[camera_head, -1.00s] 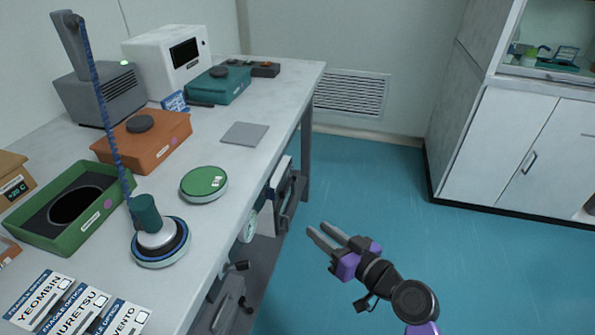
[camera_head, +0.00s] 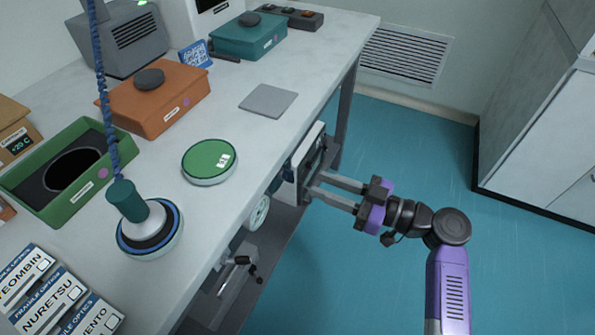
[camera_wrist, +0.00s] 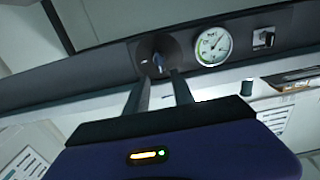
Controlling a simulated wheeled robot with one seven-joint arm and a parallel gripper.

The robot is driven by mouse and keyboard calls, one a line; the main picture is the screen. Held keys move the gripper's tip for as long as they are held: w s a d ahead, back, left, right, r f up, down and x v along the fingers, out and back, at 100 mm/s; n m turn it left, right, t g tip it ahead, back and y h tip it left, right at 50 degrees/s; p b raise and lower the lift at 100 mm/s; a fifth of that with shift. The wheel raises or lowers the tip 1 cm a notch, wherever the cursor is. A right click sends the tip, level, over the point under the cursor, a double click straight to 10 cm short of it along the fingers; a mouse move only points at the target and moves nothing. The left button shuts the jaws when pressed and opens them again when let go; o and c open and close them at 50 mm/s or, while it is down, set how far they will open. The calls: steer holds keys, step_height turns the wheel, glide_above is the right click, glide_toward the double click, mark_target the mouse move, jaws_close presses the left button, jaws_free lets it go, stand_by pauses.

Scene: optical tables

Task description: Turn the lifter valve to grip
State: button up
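The valve handle (camera_wrist: 158,62) is a small blue-grey lever on a dark round boss in the control panel (camera_wrist: 95,64) along the table's front. In the wrist view my gripper (camera_wrist: 160,82) is open, its two fingers reaching toward the boss with the handle between their tips. I cannot tell if either finger touches it. In the head view my gripper (camera_head: 312,188) is at the table's front edge, and the valve is hidden there. The lifter (camera_head: 148,230), a round suction head with a green grip on a blue hose, stands on the table.
A pressure gauge (camera_wrist: 212,46) and a small switch (camera_wrist: 263,38) sit beside the valve. A green-topped disc (camera_head: 209,161), an open green case (camera_head: 38,200), an orange case (camera_head: 155,103) and label cards (camera_head: 50,304) lie on the table. The teal floor at right is clear.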

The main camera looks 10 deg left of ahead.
mark_target(289, 176)
steer(key=x, duration=0.7)
steer(key=shift+a+f, duration=0.1)
jaws_close()
